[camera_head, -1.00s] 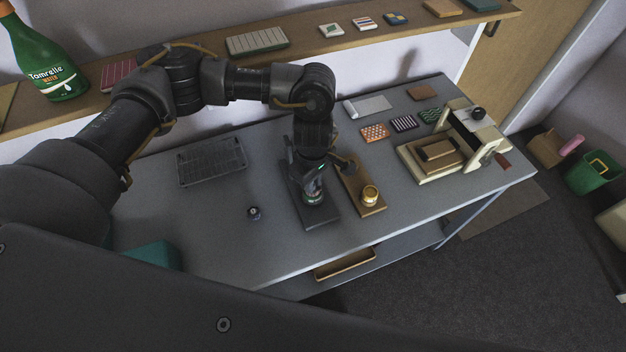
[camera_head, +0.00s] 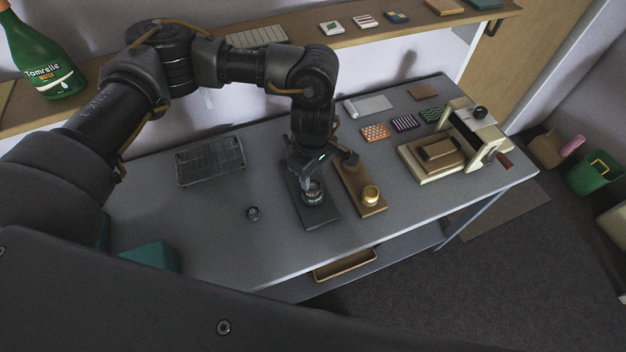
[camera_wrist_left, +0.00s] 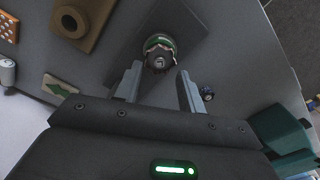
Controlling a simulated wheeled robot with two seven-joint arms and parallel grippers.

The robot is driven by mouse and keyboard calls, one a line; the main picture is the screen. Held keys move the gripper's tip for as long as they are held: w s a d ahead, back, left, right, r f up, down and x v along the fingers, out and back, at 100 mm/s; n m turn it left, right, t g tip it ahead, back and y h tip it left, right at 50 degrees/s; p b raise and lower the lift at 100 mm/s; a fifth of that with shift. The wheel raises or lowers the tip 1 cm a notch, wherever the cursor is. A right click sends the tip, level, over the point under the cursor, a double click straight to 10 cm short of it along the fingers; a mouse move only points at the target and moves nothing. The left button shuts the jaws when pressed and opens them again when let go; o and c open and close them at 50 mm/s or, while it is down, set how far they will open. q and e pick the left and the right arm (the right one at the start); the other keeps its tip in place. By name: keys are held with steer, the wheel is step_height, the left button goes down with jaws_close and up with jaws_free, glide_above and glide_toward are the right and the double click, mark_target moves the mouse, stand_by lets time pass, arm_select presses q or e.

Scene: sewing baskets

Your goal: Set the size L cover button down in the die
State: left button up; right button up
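The die (camera_head: 313,197) is a small round piece with a green and pale band on a dark board (camera_head: 322,215). In the left wrist view, a dark rounded piece with a small metal shank, apparently the size L cover button (camera_wrist_left: 159,60), sits within the die's banded rim (camera_wrist_left: 158,41). My left gripper (camera_head: 311,182) is just above it. In the wrist view its two fingers (camera_wrist_left: 160,72) are apart with nothing between them, and the button lies beyond their tips. How deep the button sits is unclear. My right gripper is out of view.
A wooden board (camera_head: 352,180) with a gold-rimmed round piece (camera_head: 370,195) stands close to the right. A small dark knob-like piece (camera_head: 253,213) lies to the left. A wire tray (camera_head: 210,162) and a cream press (camera_head: 455,140) stand farther off. The front-left tabletop is mostly clear.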

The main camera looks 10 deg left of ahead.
arm_select(q)
step_height(320, 180, up, 8)
steer(key=b, duration=0.1)
steer(key=shift+f, duration=0.25)
stand_by(0.4)
